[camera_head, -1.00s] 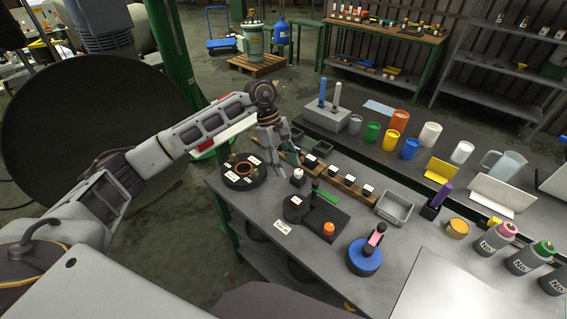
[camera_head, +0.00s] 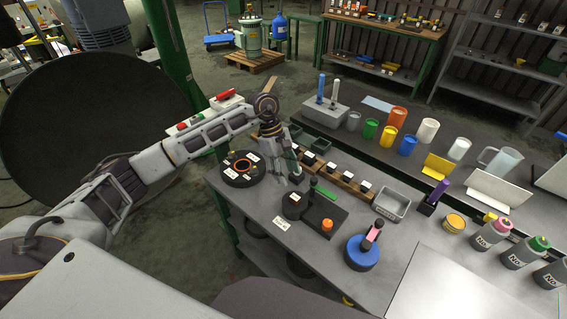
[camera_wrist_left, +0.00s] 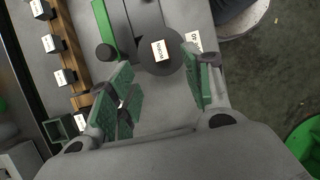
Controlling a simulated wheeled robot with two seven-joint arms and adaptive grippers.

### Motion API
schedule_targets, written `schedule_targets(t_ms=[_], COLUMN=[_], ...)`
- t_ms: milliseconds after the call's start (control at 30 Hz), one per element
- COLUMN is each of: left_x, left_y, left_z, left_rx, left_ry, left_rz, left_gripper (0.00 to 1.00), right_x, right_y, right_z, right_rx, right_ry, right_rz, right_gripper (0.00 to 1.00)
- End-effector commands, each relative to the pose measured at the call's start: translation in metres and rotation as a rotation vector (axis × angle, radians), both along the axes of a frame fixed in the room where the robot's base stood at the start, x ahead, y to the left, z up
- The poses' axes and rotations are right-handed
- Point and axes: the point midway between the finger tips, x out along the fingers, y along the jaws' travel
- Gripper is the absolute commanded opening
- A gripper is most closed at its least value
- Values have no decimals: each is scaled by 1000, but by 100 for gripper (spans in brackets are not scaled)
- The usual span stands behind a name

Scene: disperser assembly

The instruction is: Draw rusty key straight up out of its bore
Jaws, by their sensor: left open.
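My left gripper (camera_head: 290,172) is open above the near bench, behind the black fixture (camera_head: 327,213). In the left wrist view its green-padded fingers (camera_wrist_left: 160,98) stand apart, with bare grey bench showing between them. A dark round disc (camera_wrist_left: 178,63) with a white label lies just beyond the fingertips, apart from them. The same disc shows in the head view (camera_head: 292,211) at the fixture's left end. I cannot clearly make out the rusty key or its bore in either view; the gripper hides part of the bench. My right gripper is not in view.
A wooden rack (camera_head: 345,180) with labelled dark blocks stands close beside the gripper. A round black base (camera_head: 233,178) with an orange ring is to its left. A grey tray (camera_head: 391,205), a blue round stand (camera_head: 361,255) and several bottles are to the right.

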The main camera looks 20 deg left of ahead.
Motion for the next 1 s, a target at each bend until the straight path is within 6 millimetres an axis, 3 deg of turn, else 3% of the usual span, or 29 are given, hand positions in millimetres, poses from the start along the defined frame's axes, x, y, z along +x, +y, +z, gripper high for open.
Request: schedule_targets(t_ms=[600, 1000], left_x=[-11, -13], left_y=[-27, -35], left_z=[-68, -88], left_rx=[-1, 0], left_ry=[3, 0], left_rz=[-1, 0], left_gripper=[50, 50], right_x=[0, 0], right_y=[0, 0], right_z=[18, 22], right_rx=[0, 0], right_ry=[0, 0], right_rz=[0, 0], right_gripper=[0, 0])
